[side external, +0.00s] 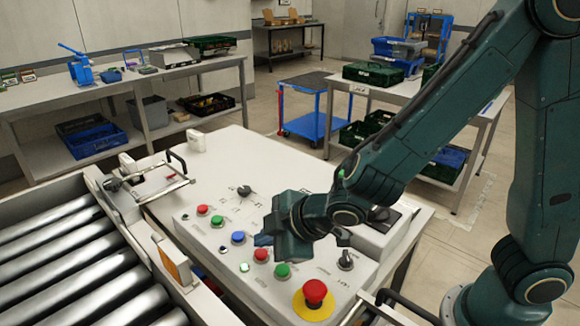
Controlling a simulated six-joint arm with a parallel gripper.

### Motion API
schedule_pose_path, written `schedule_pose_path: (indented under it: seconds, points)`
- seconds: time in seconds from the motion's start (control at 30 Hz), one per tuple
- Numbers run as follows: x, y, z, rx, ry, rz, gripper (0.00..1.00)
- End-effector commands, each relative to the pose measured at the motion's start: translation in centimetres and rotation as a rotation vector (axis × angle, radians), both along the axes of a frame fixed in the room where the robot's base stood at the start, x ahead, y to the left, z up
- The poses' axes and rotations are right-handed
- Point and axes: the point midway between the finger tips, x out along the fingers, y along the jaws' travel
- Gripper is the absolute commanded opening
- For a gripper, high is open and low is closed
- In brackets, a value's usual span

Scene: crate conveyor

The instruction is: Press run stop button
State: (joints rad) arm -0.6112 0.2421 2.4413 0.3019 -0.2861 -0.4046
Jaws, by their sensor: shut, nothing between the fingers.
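The control panel (195,250) is a pale sloped box at the front of the white table. Its buttons include a red one (202,209) and a green one (217,220) at the left, and a blue one (238,237) in the middle. Another red button (261,254) and green button (282,270) sit further right. A large red mushroom button (315,290) stands on a yellow disc at the right. The labels are too small to read, so I cannot tell which is run stop. My gripper (265,242) is shut and empty, over the panel near the blue and second red buttons. Contact cannot be judged.
Black selector knobs stand on the panel at the back (244,190) and right (345,260). A roller conveyor (70,262) runs along the left. A clamp-like fixture (160,182) sits by the table's left edge. The white tabletop (270,160) behind is mostly clear.

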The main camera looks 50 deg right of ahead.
Motion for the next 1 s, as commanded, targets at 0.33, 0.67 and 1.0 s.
schedule_pose_path:
  seconds: [0.33, 0.67, 1.0]
  points:
    - [0.0, 0.0, -0.75, -0.001, 0.001, -0.001, 0.0]
    - [0.0, 0.0, -0.85, 0.0, 0.0, 0.0, 0.0]
    - [-0.01, 0.0, -1.0, -0.001, 0.001, -0.001, 0.0]
